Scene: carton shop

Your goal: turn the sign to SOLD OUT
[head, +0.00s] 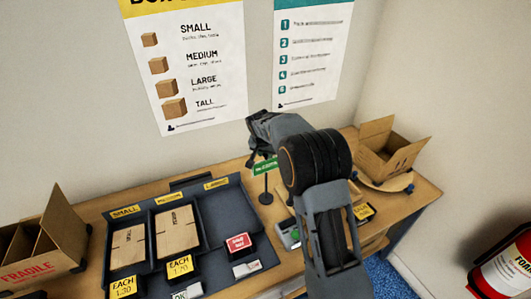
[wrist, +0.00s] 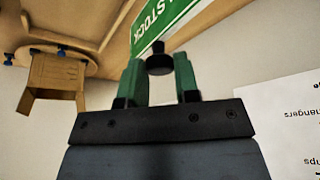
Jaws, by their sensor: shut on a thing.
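The sign (head: 265,167) is a small green plate on a thin dark post with a round black base, standing at the back of the bench behind the trays. Its green face shows in the wrist view (wrist: 172,22), with "STOCK" readable. A black knob (wrist: 158,60) sits at the sign's edge. My gripper (wrist: 160,78) has its two green fingers on either side of this knob and is shut on it. In the head view my gripper (head: 262,150) is above the sign, and my arm hides part of the area to its right.
A dark tray (head: 217,203) with flat cartons in two compartments is to the left. A red card (head: 238,243) stands at its front. An open carton (head: 392,148) sits on a round board at the right. Posters (head: 187,60) hang on the wall close behind.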

